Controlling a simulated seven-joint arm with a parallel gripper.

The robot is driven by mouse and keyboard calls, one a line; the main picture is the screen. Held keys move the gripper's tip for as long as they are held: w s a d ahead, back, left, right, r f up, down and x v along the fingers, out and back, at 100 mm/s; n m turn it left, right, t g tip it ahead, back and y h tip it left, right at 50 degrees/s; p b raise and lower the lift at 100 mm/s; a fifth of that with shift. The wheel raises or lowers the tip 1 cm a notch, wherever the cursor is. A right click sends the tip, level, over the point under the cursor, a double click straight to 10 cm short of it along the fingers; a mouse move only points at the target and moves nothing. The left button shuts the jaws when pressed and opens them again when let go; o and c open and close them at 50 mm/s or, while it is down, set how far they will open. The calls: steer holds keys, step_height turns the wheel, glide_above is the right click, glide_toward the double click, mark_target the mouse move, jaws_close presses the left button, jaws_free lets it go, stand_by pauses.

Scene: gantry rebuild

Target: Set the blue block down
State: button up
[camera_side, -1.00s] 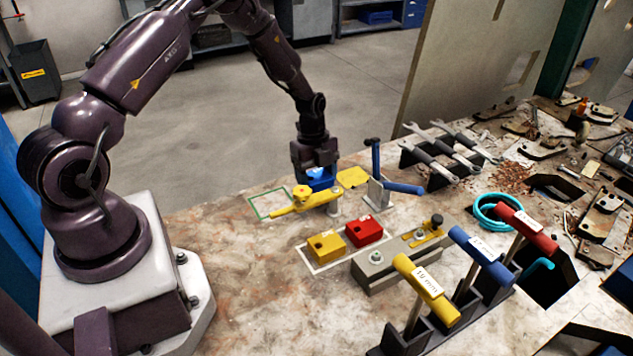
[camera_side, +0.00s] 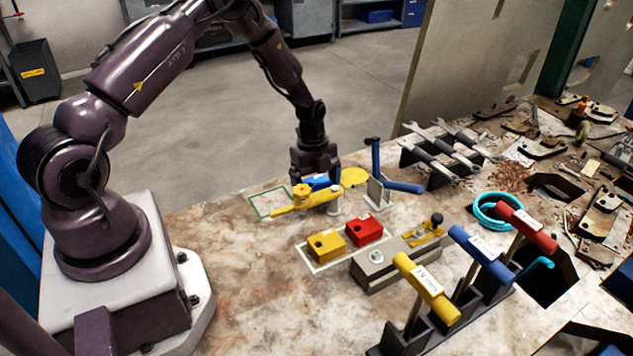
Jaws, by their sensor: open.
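The blue block (camera_side: 319,183) is low at the table surface, partly hidden behind the yellow clamp arm (camera_side: 310,200) and by my gripper. My gripper (camera_side: 315,178) is directly over the block with its jaws open, one on each side as far as shows. Whether the block's underside rests on the table is hidden. A green outlined square (camera_side: 266,203) lies on the table just left of the block.
Yellow (camera_side: 326,247) and red (camera_side: 364,230) blocks sit in a white outline. A blue-handled clamp (camera_side: 385,187) stands close right of my gripper. A grey fixture (camera_side: 385,268), T-handled tools (camera_side: 427,289) and a wrench rack (camera_side: 440,160) lie further right. The table front left is clear.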

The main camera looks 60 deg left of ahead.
step_height(320, 180, up, 11)
steer(key=a, duration=0.2)
step_height(320, 180, up, 10)
steer(key=n+y, duration=0.1)
steer(key=n, duration=0.2)
glide_above(313, 177)
steer(key=s+d, duration=0.2)
steer(key=d, duration=0.2)
steer(key=s+d+r+n+t+y, duration=0.1)
steer(key=s+d+r+n+t, duration=0.1)
steer(key=s+d+r+n, duration=0.55)
steer(key=s+d+r+n+t, duration=0.1)
steer(key=s+d+r+n, duration=0.1)
steer(key=s, duration=0.4)
steer(key=s+d+r+n+t, duration=0.2)
steer(key=s+r+n, duration=0.2)
steer(key=s+n, duration=0.1)
steer(key=shift+s+t, duration=0.3)
steer(key=shift+s, duration=0.2)
